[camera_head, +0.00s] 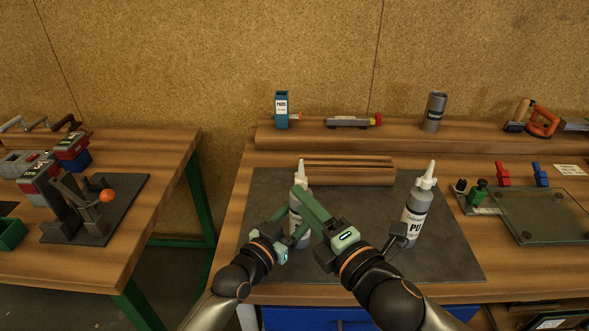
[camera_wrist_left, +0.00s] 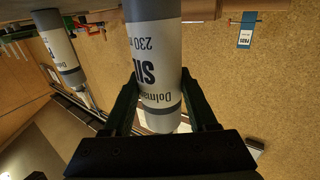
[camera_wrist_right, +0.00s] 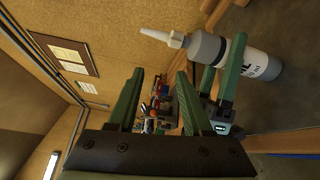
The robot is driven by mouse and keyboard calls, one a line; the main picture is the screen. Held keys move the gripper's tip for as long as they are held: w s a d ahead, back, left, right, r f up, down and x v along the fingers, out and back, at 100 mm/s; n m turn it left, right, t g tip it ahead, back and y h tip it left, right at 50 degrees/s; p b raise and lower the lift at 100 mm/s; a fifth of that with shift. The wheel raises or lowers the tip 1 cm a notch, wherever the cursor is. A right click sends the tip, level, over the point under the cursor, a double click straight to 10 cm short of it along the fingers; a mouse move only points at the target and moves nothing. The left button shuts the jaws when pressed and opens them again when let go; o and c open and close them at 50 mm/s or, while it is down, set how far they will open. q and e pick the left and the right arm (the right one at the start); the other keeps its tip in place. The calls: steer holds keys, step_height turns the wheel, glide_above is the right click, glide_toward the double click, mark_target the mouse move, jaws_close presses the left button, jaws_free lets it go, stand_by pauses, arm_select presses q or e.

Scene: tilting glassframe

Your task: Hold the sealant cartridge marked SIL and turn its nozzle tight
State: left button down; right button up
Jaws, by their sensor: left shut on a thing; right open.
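The SIL cartridge (camera_wrist_left: 158,55), grey with a white nozzle (camera_head: 301,172), stands upright on the dark mat (camera_head: 265,190). My left gripper (camera_head: 287,216) is shut around its body; the left wrist view shows the SIL print between the fingers. My right gripper (camera_wrist_right: 160,73) is open with nothing between its fingers. In the right wrist view the SIL cartridge (camera_wrist_right: 245,55) and its nozzle (camera_wrist_right: 175,39) lie to the upper right, outside the right fingers. In the head view the right fingers partly hide the cartridge.
A second cartridge marked PU (camera_head: 413,218) stands on the mat to the right, close to my right arm. A ribbed wooden block (camera_head: 348,170) lies behind. A blue box (camera_head: 281,110) and grey cylinder (camera_head: 434,112) stand on the rear ledge. A plate with clamps (camera_head: 535,215) is at right.

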mark_target(301, 173)
steer(key=w+a+n+h, duration=0.1)
steer(key=w+a+n, duration=0.1)
steer(key=w+n, duration=0.9)
steer(key=n, duration=0.4)
steer(key=shift+w+a+f+t, duration=0.2)
steer(key=shift+f+t, duration=0.15)
steer(key=shift+t, duration=0.05)
jaws_close()
stand_by(0.4)
